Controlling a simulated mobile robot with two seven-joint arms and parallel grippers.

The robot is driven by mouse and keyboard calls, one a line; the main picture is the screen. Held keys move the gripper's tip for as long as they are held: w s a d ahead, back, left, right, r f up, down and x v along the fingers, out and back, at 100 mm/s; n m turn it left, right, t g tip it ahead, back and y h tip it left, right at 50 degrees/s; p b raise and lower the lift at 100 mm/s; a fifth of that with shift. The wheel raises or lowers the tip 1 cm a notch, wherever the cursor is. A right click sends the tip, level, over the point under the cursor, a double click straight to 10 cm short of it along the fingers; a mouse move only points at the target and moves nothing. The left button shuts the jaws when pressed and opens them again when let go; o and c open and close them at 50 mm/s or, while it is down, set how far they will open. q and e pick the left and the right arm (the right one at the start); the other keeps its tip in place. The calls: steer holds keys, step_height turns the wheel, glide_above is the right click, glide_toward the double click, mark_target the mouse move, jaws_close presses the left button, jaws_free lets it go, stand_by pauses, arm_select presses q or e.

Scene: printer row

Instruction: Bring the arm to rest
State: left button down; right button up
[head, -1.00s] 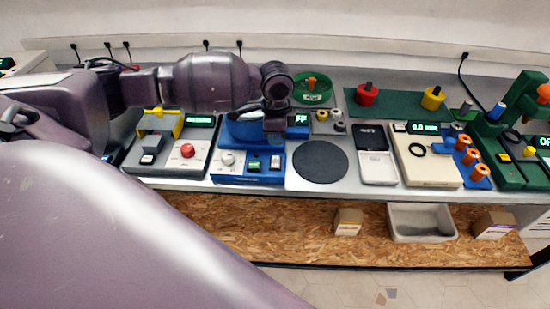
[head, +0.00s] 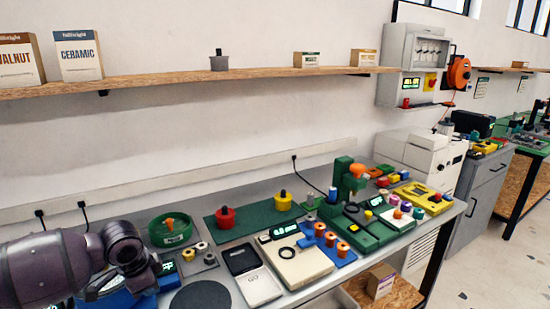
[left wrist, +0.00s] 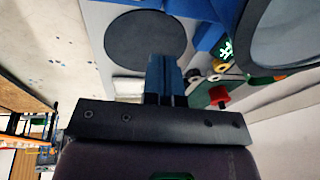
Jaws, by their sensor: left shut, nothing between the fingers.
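My left arm comes in from the lower left of the head view, with its left gripper (head: 142,278) low over the blue device (head: 118,301) at the near left of the bench. In the left wrist view the two fingers of the left gripper (left wrist: 165,72) are together with nothing between them. The dark round mat (left wrist: 145,35) shows beyond the fingertips; whether they touch anything I cannot tell. The mat also shows at the bottom of the head view (head: 203,298). My right gripper is not in view.
A green dish (head: 171,229), a green mat (head: 252,219) with red and yellow knobbed weights, a cream scale (head: 300,266) and a green machine (head: 377,228) stand along the bench. A wooden shelf (head: 180,81) runs above.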

arm_select(q)
steer(key=w+d+r+t+h, duration=0.2)
steer(key=w+d+r+t, duration=0.2)
steer(key=w+d+t, duration=0.1)
steer(key=s+d+f+n+t+h, duration=0.1)
steer(key=s+d+f+t+h, duration=0.15)
steer(key=d+t, duration=0.35)
steer(key=s+a+f+n+g+y, duration=0.1)
steer(key=s+a+f+n+y, duration=0.1)
steer(key=s+f, duration=0.7)
steer(key=s+a+f+n+y, duration=0.3)
steer(key=s+a+f+n, duration=0.2)
steer(key=s, duration=1.1)
step_height(320, 180, down, 4)
steer(key=shift+s+a+f+n+g, duration=0.1)
steer(key=shift+s+a+n+g, duration=0.25)
steer(key=shift+n, duration=0.75)
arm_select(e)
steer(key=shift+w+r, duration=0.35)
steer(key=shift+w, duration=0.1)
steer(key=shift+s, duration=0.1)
